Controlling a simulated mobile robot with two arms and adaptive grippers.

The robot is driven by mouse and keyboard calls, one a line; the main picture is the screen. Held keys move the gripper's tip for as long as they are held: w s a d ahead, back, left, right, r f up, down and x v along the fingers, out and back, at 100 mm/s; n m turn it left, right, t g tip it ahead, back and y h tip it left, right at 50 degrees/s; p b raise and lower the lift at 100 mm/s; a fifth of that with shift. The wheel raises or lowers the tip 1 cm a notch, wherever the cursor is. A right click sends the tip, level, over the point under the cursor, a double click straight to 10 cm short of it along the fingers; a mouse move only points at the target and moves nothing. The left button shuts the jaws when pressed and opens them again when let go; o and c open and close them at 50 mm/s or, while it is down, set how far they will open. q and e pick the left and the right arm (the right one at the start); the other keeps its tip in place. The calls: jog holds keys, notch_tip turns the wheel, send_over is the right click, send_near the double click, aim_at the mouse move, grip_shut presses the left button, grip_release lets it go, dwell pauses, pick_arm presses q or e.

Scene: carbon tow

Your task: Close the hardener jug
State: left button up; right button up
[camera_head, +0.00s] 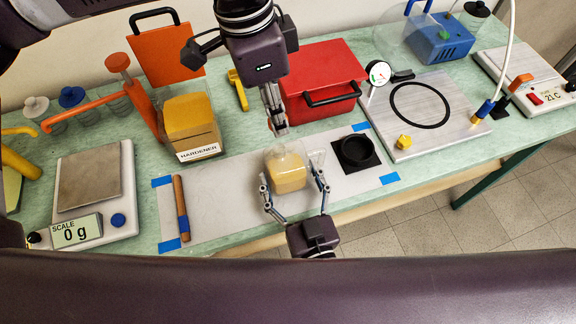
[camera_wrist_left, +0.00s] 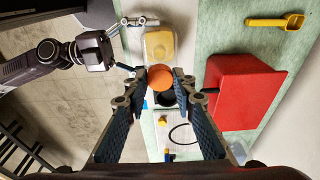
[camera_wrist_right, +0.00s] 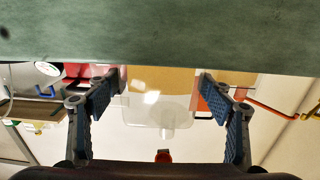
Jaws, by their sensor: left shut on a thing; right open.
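A clear jug with amber contents (camera_head: 288,178) stands on the pale mat; no label shows on it. It also shows in the left wrist view (camera_wrist_left: 160,45) and the right wrist view (camera_wrist_right: 158,108). My right gripper (camera_head: 295,190) is open, with its fingers on either side of the jug's near part; contact cannot be told. My left gripper (camera_head: 278,131) is above and behind the jug, shut on a round orange cap (camera_wrist_left: 161,78). The jug's top opening is not clear. Another clear container with amber contents (camera_head: 191,120), behind a HARDENER label (camera_head: 199,153), stands at left.
A black round cup (camera_head: 357,150) sits right of the jug. A wooden stick (camera_head: 181,208) lies on the mat (camera_head: 230,205) at left. A red box (camera_head: 318,75) stands behind. A scale (camera_head: 95,185) reads 0 g. A metal plate (camera_head: 425,112) lies at right.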

jog(key=shift+x, duration=1.1)
jog(key=shift+c, duration=0.5)
jog(key=c, duration=1.4)
pick_arm(q)
send_over(279, 148)
jog(key=shift+a+f, duration=0.2)
jog(key=shift+f, duration=2.35)
pick_arm(e)
jog(key=shift+o, duration=0.2)
pick_arm(q)
jog(key=shift+f, duration=0.85)
jog(key=shift+f, duration=0.55)
